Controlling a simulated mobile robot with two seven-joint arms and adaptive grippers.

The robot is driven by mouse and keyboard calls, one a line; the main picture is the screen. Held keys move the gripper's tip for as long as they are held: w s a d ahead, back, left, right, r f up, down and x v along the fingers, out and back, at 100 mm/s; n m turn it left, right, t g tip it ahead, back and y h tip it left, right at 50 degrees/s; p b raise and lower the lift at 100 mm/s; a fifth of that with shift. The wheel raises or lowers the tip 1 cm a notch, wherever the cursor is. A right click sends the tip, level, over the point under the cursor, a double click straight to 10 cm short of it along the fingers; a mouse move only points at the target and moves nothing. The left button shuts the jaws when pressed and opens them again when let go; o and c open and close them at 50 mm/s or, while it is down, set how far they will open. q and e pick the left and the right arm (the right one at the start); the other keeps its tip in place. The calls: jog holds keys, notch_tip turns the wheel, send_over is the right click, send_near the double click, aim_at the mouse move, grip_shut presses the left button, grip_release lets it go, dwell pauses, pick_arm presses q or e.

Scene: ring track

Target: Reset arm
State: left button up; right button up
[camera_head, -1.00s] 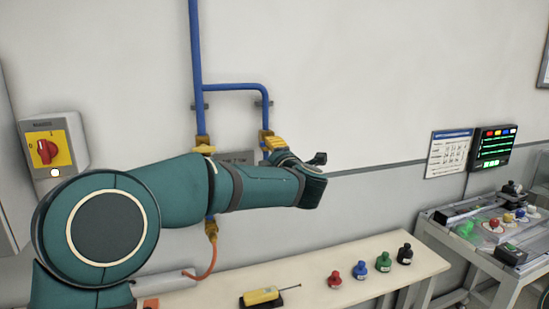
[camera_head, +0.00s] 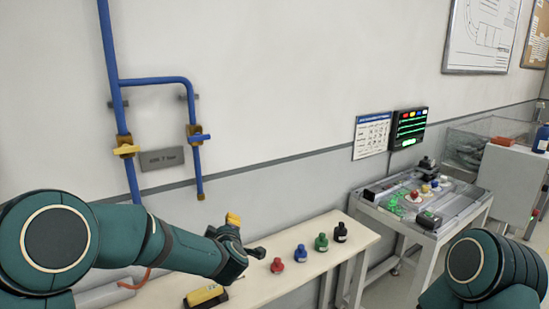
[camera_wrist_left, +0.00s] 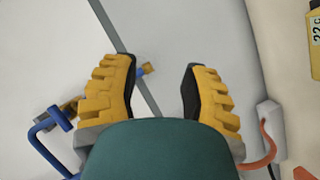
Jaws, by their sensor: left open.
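My left gripper (camera_head: 245,236) is out in front of the wall, low over the back of the bench, with its yellow finger up. In the left wrist view its two yellow-padded fingers (camera_wrist_left: 160,80) stand wide apart with nothing between them. The air pipe valves on the wall are up and left of it and clear of it: one with a yellow handle (camera_head: 126,150), one with a blue handle (camera_head: 200,137). My right arm (camera_head: 485,265) shows at the lower right; its gripper is out of view.
The bench (camera_head: 350,243) below holds a yellow tool (camera_head: 205,296), a red bottle (camera_head: 277,266), a blue bottle (camera_head: 300,253), a green bottle (camera_head: 321,242) and a black bottle (camera_head: 341,232). A machine table (camera_head: 470,205) with a screen (camera_head: 409,129) stands to the right.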

pick_arm(q)
jog(key=s+d+f+m+g+h, duration=0.1)
jog(key=s+f+m+g+h, duration=0.2)
jog(key=s+f, duration=0.5)
jog(key=s+d+f+m+g+h, duration=0.2)
jog(key=s+f+m, duration=0.2)
jog(key=f, duration=0.9)
jog(key=s+d+f+m+g+h, duration=0.1)
jog(key=s+f+g, duration=0.3)
jog(key=s, duration=0.7)
jog(key=s+f+m+g+h, duration=0.1)
jog(key=s+f+m+g, duration=0.3)
jog(key=s+f, duration=0.3)
jog(key=s, duration=0.4)
jog(key=shift+s+d+m, duration=0.3)
jog(key=shift+s+d, duration=0.05)
jog(key=shift+d, duration=0.05)
